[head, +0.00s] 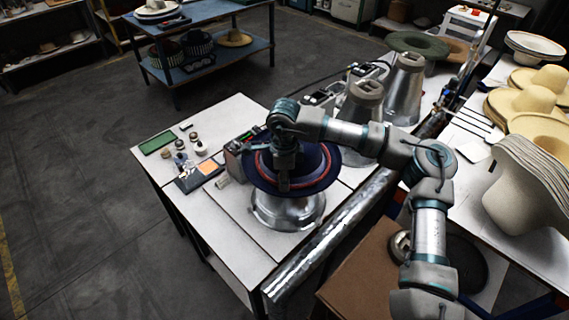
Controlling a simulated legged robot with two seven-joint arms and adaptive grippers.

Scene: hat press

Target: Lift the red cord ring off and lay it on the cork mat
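The red cord ring (308,184) lies around the crown of a dark navy hat (313,157), at the brim. The hat sits on a silver metal press block (288,212) on the white table. My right gripper (284,187) points down over the hat, at the near side of the crown and close to the ring. It hides part of the crown and ring, and whether its fingers are open or shut does not show. My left gripper is not in view. I cannot clearly make out the cork mat.
A green pad (157,143), small pots and a dark tray with an orange patch (209,167) are on the table's left part. Two metal cones (404,85) stand behind the hat. Straw hats (520,100) crowd the right table. The table's front left is clear.

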